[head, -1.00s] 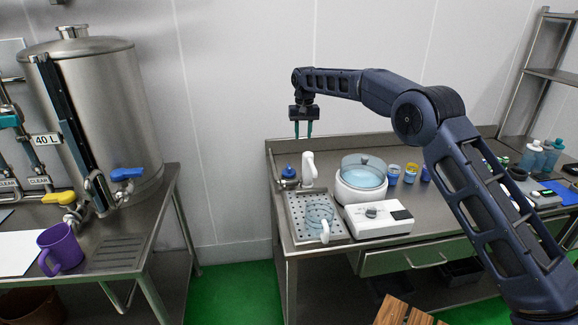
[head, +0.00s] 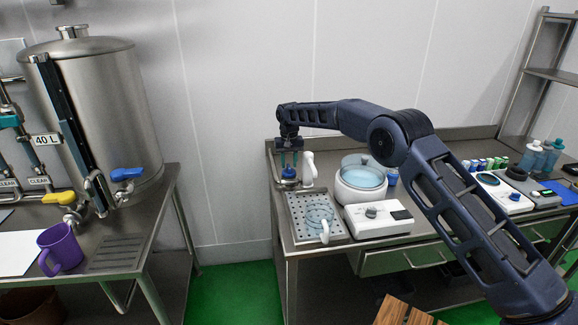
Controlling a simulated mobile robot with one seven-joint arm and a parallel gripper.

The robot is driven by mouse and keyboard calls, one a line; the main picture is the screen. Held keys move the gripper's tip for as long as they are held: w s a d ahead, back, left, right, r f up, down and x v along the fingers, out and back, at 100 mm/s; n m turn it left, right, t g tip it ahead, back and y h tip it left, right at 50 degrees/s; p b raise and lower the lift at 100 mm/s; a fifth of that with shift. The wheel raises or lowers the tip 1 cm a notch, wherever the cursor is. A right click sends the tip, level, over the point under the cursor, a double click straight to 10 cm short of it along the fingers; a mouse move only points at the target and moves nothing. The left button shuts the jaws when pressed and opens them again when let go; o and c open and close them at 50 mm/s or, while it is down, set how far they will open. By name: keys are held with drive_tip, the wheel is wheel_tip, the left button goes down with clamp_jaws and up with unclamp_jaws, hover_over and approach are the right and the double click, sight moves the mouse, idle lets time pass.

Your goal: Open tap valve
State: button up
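A small blue knob (head: 288,173) on a dark base stands at the back left of the right steel table. A white curved spout (head: 308,170) stands just right of it, behind the perforated tray. My gripper (head: 289,164) points down right at the blue knob, its two teal fingers apart at the knob's top. Whether they touch it is too small to tell. On the left, a steel tank has a blue-handled valve (head: 127,174) and a yellow-handled valve (head: 58,198), both far from my gripper.
The perforated tray (head: 292,217) holds a clear dish and a white-handled item. A white water bath (head: 361,187) and a white device (head: 378,218) stand to its right. A purple mug (head: 60,248) is on the left table. A gap separates the tables.

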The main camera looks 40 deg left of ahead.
drive_tip(key=shift+f, duration=0.75)
drive_tip(key=shift+c, duration=0.2)
clamp_jaws()
